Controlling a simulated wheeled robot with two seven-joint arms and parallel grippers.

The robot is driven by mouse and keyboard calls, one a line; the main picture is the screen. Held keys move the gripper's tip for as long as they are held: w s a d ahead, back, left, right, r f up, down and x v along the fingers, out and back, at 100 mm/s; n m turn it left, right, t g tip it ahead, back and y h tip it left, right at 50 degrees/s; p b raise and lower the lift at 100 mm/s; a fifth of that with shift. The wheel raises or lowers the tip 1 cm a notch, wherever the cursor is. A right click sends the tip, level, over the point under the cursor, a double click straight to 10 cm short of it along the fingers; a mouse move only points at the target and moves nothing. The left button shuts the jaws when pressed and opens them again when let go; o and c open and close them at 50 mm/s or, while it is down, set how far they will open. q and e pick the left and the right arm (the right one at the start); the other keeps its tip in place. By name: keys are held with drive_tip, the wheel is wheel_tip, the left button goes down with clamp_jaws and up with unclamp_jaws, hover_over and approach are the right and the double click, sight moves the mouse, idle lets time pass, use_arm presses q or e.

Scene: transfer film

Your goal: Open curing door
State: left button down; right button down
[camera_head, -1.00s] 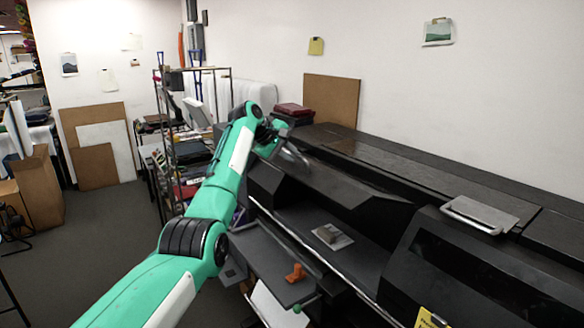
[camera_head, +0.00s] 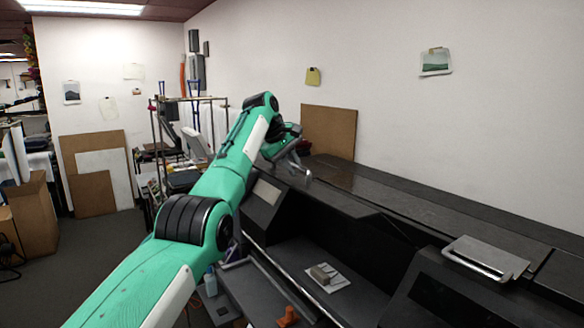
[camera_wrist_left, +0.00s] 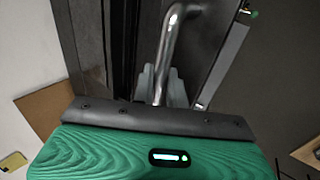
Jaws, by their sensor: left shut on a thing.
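The curing door (camera_head: 335,197) is the long dark panel on the black machine along the right wall. It stands raised, with a dark opening below its front edge. Its bent silver handle (camera_head: 303,174) is at the door's far end. My left gripper (camera_head: 288,157) is at this handle, reaching in from the left. In the left wrist view the handle (camera_wrist_left: 168,45) runs down between the grey fingers of my left gripper (camera_wrist_left: 162,88), which is shut on it. The fingertips are small in the head view. My right gripper is not in view.
A small block on a pale sheet (camera_head: 328,278) lies on the machine's ledge. An orange object (camera_head: 287,316) is in front, at the lower edge. A second silver handle (camera_head: 485,262) is on the nearer section. A cluttered rack (camera_head: 165,150) stands behind my arm. Open floor is at left.

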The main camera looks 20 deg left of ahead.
use_arm(q)
drive_tip(key=shift+d+f, duration=0.1)
drive_tip(key=c, duration=1.8)
unclamp_jaws()
drive_tip(key=shift+w+d, duration=0.15)
drive_tip(key=shift+r, duration=0.25)
drive_tip(key=b+v, duration=0.1)
drive_tip(key=v, duration=0.1)
drive_tip(key=b+v, duration=0.1)
drive_tip(key=v, duration=0.1)
drive_tip(key=shift+a+r, duration=0.15)
drive_tip(key=shift+a, duration=0.15)
drive_tip(key=v, duration=0.9)
drive_tip(key=shift+s+d, duration=0.1)
drive_tip(key=shift+s, duration=0.1)
